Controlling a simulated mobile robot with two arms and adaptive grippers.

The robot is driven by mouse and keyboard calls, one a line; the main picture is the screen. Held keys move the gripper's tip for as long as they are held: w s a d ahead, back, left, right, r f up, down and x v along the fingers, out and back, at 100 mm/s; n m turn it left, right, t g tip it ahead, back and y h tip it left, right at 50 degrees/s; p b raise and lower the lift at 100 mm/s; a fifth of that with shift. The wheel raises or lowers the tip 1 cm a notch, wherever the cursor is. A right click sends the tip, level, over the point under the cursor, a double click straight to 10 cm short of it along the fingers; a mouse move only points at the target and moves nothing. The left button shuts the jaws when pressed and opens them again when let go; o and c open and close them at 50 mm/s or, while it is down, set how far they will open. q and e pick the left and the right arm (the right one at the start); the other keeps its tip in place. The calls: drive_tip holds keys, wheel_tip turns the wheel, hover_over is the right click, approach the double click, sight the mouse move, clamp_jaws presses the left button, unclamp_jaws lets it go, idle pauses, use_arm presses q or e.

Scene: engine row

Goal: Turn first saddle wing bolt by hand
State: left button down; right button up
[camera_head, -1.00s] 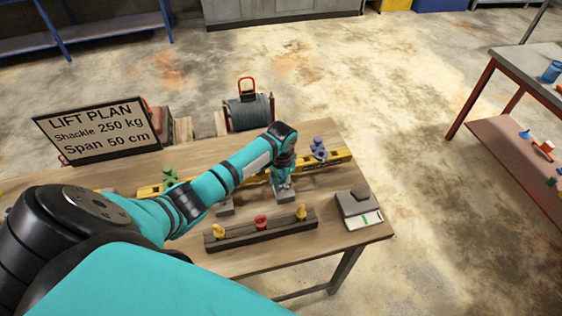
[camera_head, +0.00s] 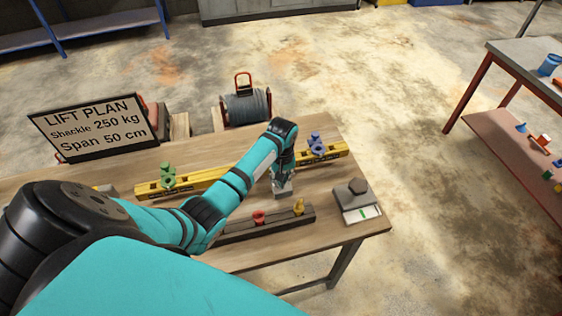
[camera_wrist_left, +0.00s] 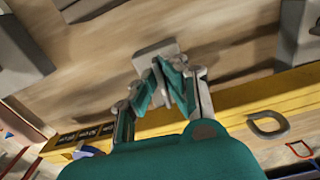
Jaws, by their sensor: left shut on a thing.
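A yellow beam (camera_head: 205,178) lies across the wooden table, with a green shackle (camera_head: 168,178) on its left part and a blue-purple shackle (camera_head: 315,143) near its right end. My left gripper (camera_head: 283,183) points down in front of the beam, over a small grey block (camera_head: 283,194). In the left wrist view, my left gripper (camera_wrist_left: 172,78) has its fingertips drawn together at the grey block (camera_wrist_left: 155,52). It is shut on a small grey part there, mostly hidden between the fingers. I cannot tell whether this is the wing bolt. My right gripper is not in view.
A dark rack (camera_head: 270,225) with a red piece (camera_head: 259,217) and a yellow piece (camera_head: 298,207) is close in front of my gripper. A grey device (camera_head: 355,200) is at the right edge. A lift-plan sign (camera_head: 95,128) and cable drum (camera_head: 245,107) stand behind.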

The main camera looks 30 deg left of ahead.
use_arm(q)
drive_tip(key=n, duration=0.5)
drive_tip(key=shift+d+f+n, duration=0.3)
drive_tip(key=shift+d+f, duration=0.05)
drive_tip(key=shift+d, duration=0.05)
drive_tip(key=n, duration=0.6)
drive_tip(key=shift+w, duration=0.2)
drive_tip(key=n, duration=0.3)
drive_tip(key=shift+w+n, duration=0.1)
drive_tip(key=shift+n, duration=0.2)
drive_tip(key=shift+w+a+n, duration=0.1)
drive_tip(key=shift+a+n, duration=0.05)
drive_tip(key=shift+n, duration=1.45)
drive_tip(key=shift+a, duration=0.1)
drive_tip(key=c, duration=1.5)
unclamp_jaws()
drive_tip(key=shift+c, duration=0.2)
drive_tip(key=shift+o, duration=0.4)
drive_tip(key=shift+w+a, duration=0.1)
drive_tip(key=shift+w, duration=0.1)
